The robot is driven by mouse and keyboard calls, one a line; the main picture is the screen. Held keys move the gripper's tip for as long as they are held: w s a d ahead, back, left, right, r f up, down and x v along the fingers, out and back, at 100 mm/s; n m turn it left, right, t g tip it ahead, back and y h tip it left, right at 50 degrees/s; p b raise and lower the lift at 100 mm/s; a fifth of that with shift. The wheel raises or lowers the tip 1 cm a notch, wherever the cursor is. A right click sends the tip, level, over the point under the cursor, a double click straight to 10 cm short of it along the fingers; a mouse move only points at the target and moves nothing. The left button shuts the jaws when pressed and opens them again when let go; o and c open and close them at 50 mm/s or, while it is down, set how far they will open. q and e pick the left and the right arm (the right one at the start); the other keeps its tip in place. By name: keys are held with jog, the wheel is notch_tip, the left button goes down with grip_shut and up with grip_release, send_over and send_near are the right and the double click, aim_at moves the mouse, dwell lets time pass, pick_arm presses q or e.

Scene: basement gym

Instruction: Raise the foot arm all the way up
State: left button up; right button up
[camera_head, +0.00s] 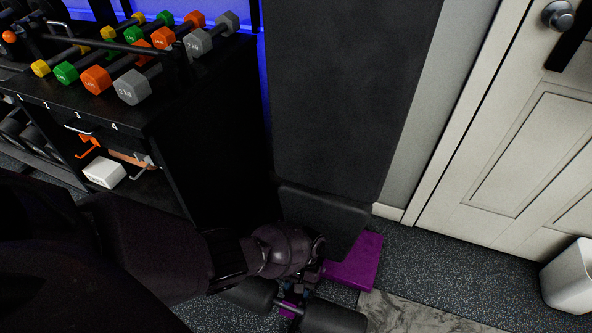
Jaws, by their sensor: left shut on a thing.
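The foot arm shows low in the head view as a bar with two dark foam rollers, one on the left (252,293) and one on the right (334,319). My left gripper (304,284) reaches in from the left and is shut on the foot arm between the rollers; my own wrist hides most of the grip. The foot arm sits low, below the black seat pad (320,215) of the bench. A purple frame part (357,262) shows beside the pad. My right gripper is out of view.
The tall black back pad (340,90) rises behind the seat pad. A black rack (215,130) with coloured dumbbells stands at the left. A white door (510,140) and a white bin (570,278) are at the right. Speckled floor (450,265) is clear between bench and bin.

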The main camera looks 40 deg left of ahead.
pick_arm(q)
jog(key=o, duration=1)
jog(key=shift+p+v, duration=0.85)
jog(key=shift+v, duration=2.85)
